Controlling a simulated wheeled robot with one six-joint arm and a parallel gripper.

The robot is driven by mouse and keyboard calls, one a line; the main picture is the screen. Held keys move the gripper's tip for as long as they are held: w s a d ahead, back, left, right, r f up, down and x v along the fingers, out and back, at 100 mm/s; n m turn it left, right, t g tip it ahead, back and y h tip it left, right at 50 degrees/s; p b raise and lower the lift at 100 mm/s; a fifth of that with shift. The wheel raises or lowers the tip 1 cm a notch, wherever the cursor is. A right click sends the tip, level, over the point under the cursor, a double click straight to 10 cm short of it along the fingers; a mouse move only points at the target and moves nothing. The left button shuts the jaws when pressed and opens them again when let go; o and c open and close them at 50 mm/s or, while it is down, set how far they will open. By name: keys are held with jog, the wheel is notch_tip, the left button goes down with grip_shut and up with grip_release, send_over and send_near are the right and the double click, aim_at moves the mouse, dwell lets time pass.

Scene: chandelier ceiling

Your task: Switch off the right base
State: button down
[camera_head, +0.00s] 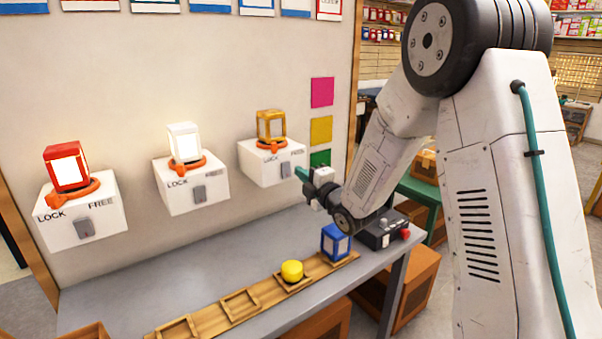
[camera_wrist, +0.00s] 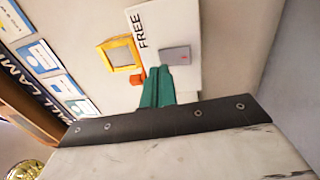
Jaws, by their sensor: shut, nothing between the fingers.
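The right base (camera_head: 258,165) is a white wall box with LOCK and FREE labels, a grey switch (camera_head: 284,169) on its front and an orange lever ring (camera_head: 266,146) on top. A gold-framed lamp (camera_head: 271,126) stands on it; its pane looks dull, without the glow of the other two lamps. My gripper (camera_head: 304,174) has teal fingers, shut and empty, just right of the switch. In the wrist view, the fingertips (camera_wrist: 158,72) lie close to the grey switch (camera_wrist: 176,56), beside the FREE label; contact cannot be told. The lamp (camera_wrist: 121,55) and orange lever (camera_wrist: 137,80) show left of them.
The middle base (camera_head: 193,188) holds a glowing white lamp; the left base (camera_head: 80,215) holds a glowing red lamp. Below, a grey table (camera_head: 130,285) bears a wooden rack (camera_head: 228,312) with a yellow piece (camera_head: 292,271) and a blue block (camera_head: 335,241). A dark control box (camera_head: 382,230) stands at its right end.

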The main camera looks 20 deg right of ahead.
jog(key=r+v, duration=0.2)
jog(key=v, duration=0.7)
jog(key=shift+s, duration=0.4)
jog(key=shift+a, duration=0.1)
